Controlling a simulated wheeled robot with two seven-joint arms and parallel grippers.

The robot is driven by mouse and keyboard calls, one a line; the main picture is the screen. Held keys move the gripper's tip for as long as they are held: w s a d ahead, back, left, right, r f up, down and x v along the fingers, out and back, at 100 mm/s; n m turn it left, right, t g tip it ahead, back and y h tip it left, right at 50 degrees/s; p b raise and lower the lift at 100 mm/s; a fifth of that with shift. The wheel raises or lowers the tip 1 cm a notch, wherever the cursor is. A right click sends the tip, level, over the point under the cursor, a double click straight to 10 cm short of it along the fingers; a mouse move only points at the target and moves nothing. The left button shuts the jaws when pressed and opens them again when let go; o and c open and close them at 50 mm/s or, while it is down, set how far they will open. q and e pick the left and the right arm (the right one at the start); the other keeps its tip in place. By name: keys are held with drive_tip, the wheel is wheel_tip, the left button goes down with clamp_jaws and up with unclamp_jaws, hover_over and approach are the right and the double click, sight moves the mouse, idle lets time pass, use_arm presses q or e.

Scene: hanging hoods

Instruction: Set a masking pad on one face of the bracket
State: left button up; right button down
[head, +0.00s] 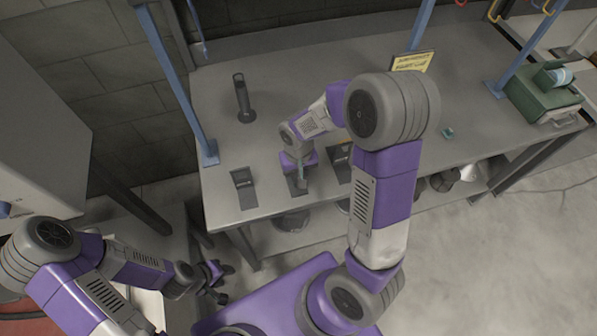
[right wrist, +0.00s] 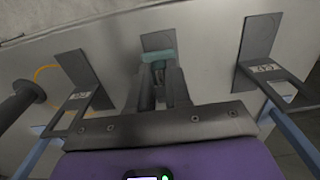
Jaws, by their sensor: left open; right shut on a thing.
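Three dark L-shaped brackets stand in a row along the bench's front part: the left bracket (head: 243,187), the middle bracket (head: 294,187) and the right bracket (head: 340,163). In the right wrist view the middle bracket (right wrist: 157,40) is straight ahead, its lower part hidden by my fingers. My right gripper (right wrist: 159,85) is shut on a teal masking pad (right wrist: 160,56), which overlaps the middle bracket's plate; I cannot tell if they touch. Another small teal piece (head: 447,133) lies on the bench to the right. My left gripper (head: 217,283) is open and empty, off the bench's front left.
A green box (head: 543,98) sits at the right end. The back middle is clear.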

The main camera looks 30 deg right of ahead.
drive_tip(key=shift+f+b, duration=2)
drive_tip(key=shift+f, duration=0.8)
drive_tip(key=shift+f, duration=0.2)
drive_tip(key=c, duration=1)
unclamp_jaws()
wheel_tip(320, 180, up, 8)
drive_tip(key=shift+f+p, duration=0.15)
drive_tip(key=shift+p, duration=0.6)
drive_tip(key=shift+s, duration=0.1)
